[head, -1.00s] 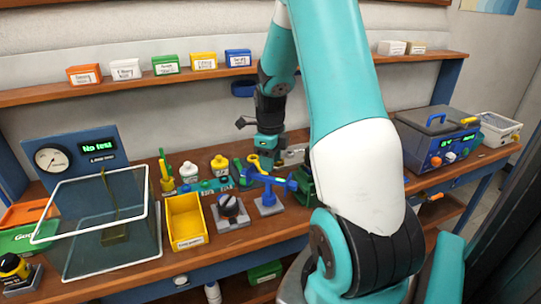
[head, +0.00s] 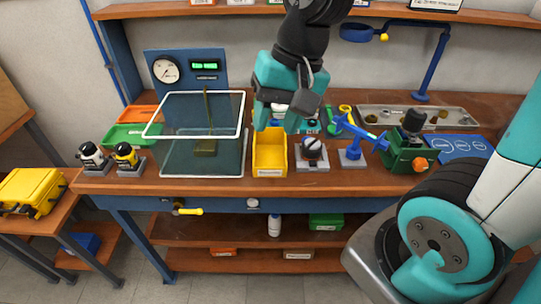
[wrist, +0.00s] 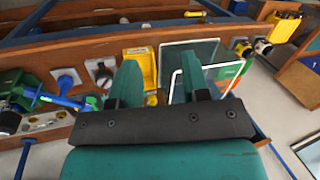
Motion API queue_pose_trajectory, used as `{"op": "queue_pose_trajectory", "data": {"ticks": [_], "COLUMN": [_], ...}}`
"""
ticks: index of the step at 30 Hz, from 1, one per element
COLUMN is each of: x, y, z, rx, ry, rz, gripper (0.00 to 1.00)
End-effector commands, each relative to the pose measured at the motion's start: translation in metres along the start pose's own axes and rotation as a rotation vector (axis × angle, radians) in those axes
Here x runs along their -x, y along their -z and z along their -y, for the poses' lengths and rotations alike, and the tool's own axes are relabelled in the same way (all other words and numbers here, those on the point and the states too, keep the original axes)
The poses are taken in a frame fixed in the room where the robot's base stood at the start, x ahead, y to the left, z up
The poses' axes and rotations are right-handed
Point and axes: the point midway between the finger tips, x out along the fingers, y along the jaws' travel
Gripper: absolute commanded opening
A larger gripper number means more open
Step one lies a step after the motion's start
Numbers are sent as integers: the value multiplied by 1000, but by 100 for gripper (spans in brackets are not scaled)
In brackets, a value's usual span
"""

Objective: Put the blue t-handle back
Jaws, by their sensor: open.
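A blue T-shaped piece (head: 360,132), which looks like the blue t-handle, is at the top of a blue post on a grey base (head: 351,158), right of the bench's middle. I cannot tell whether it is separate from the post. It also shows at the left of the wrist view (wrist: 45,96). My gripper (head: 280,122) is open and empty, pointing down above the yellow bin (head: 269,153), left of the blue piece and apart from it. In the wrist view the fingers (wrist: 160,88) stand apart with nothing held between them.
A clear box with a white-framed lid (head: 204,150) stands left of the bin. A black knob on a grey base (head: 312,152) sits between bin and blue post. A green vise (head: 408,152) and blue mat (head: 460,148) are to the right. A shelf (head: 230,12) runs behind.

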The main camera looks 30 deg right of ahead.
Motion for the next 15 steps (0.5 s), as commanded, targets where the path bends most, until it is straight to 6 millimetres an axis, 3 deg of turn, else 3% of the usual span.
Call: {"op": "queue_pose_trajectory", "data": {"ticks": [1, 3, 6, 10, 15], "x": [1, 2, 3, 4, 4], "y": [-26, -55, -86, -103, -105], "z": [14, 26, 33, 37, 37], "rx": [213, 479, 747, 911, 933], "ry": [22, 51, 84, 107, 110], "rz": [16, 36, 54, 63, 64], "gripper": [42, 42, 42, 42, 42]}}
